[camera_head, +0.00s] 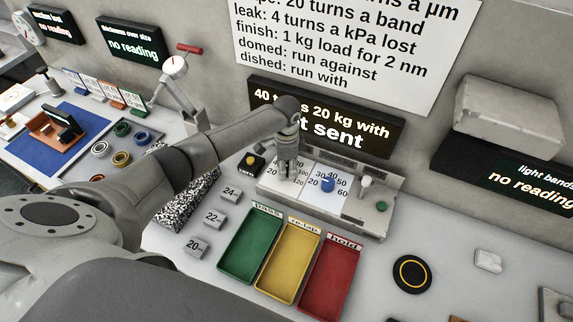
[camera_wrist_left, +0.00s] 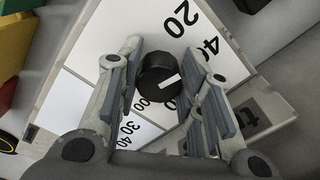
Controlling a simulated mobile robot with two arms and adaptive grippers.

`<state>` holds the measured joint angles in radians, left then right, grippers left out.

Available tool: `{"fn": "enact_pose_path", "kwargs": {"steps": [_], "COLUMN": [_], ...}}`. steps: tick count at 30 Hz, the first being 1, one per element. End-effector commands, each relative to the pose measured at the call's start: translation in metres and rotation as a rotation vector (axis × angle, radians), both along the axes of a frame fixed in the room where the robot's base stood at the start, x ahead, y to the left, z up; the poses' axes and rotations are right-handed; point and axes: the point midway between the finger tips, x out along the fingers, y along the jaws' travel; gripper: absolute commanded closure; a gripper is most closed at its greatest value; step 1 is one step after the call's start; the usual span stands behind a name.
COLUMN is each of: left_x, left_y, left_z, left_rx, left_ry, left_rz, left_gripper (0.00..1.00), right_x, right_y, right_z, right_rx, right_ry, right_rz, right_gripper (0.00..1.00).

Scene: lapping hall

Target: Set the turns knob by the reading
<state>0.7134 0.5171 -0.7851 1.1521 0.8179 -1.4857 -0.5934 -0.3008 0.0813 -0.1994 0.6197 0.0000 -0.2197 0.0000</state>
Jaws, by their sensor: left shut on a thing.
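The control panel (camera_head: 262,187) stands against the wall with two white dials. A black knob (camera_wrist_left: 160,76) with a white pointer line sits on the left dial, between large printed numbers such as 20 and 40 in the wrist view. In the head view the gripper hides the knob. A blue knob (camera_head: 327,184) sits on the right dial, marked 20 to 60. The display (camera_head: 335,122) behind reads "40 t…s 20 kg with" and "…t sent", partly hidden by my arm.
Green (camera_head: 247,248), yellow (camera_head: 289,262) and red (camera_head: 332,277) trays lie before the panel. Blocks marked 24, 22 and 20 (camera_head: 197,247) stand left. A wall sign (camera_head: 345,45) hangs above.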

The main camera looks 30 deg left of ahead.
Motion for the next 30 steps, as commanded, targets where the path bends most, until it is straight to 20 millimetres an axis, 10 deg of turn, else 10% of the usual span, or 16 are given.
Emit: {"fn": "enact_pose_path", "kwargs": {"steps": [26,27,30], "left_x": [0.0017,0.0017,0.0016], "left_y": [0.0009,0.0008,0.0009], "left_z": [0.0011,0.0011,0.001], "left_rx": [0.0,0.0,0.0], "left_ry": [-0.002,-0.002,-0.002], "left_rz": [-0.166,-0.166,-0.166], "left_gripper": [0.9,0.62,0.49], "right_x": [0.0012,0.0013,0.0013], "right_y": [0.0023,0.0024,0.0024], "right_z": [0.003,0.003,0.003], "right_rx": [0.002,0.002,0.002], "right_ry": [-0.002,-0.002,-0.002], "right_rz": [0.0,0.0,0.0], "right_gripper": [1.0,1.0,1.0]}}
